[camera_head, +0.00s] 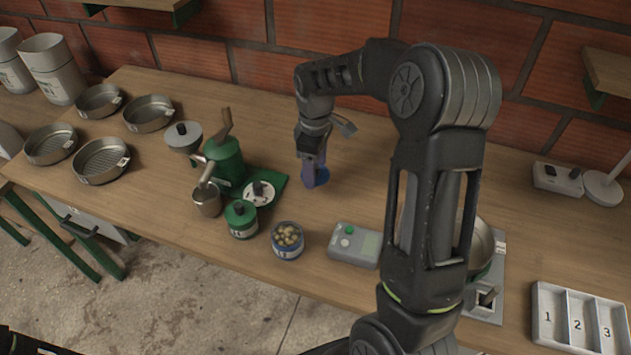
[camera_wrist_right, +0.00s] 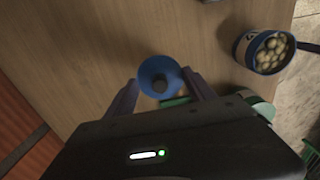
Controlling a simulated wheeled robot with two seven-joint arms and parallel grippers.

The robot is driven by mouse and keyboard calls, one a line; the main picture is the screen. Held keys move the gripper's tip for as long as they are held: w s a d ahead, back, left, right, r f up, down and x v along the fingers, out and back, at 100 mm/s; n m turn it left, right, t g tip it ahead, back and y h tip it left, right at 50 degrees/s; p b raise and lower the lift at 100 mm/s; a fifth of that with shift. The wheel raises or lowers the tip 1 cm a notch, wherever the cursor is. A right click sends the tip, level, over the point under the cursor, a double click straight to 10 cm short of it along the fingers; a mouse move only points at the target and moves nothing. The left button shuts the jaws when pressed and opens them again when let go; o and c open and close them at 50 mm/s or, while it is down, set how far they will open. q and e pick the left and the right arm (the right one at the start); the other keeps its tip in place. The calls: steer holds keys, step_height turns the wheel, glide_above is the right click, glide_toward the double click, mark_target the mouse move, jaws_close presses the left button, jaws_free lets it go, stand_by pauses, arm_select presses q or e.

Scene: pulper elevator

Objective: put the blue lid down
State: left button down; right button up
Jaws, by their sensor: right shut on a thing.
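The blue lid (camera_wrist_right: 158,72) is a round disc with a dark knob. In the right wrist view it sits between the two fingers of my right gripper (camera_wrist_right: 160,92), which is shut on it. In the head view the lid (camera_head: 318,177) shows as a blue patch at the fingertips of my right gripper (camera_head: 313,172), low over the bare wood of the table. I cannot tell whether the lid touches the wood. My left gripper is not in view.
An open jar of beans (camera_head: 288,241) with a blue band stands in front, beside a green-lidded jar (camera_head: 241,219). A green hand pulper (camera_head: 225,160) stands left of the gripper. A grey scale (camera_head: 354,246) lies to the right. Bare wood surrounds the lid.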

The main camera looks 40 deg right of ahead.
mark_target(315, 191)
steer(key=shift+f, duration=0.85)
steer(key=shift+f, duration=1.85)
steer(key=shift+f, duration=0.1)
steer(key=shift+f, duration=0.15)
steer(key=o, duration=1.3)
step_height(315, 191, up, 13)
steer(key=shift+f, duration=0.2)
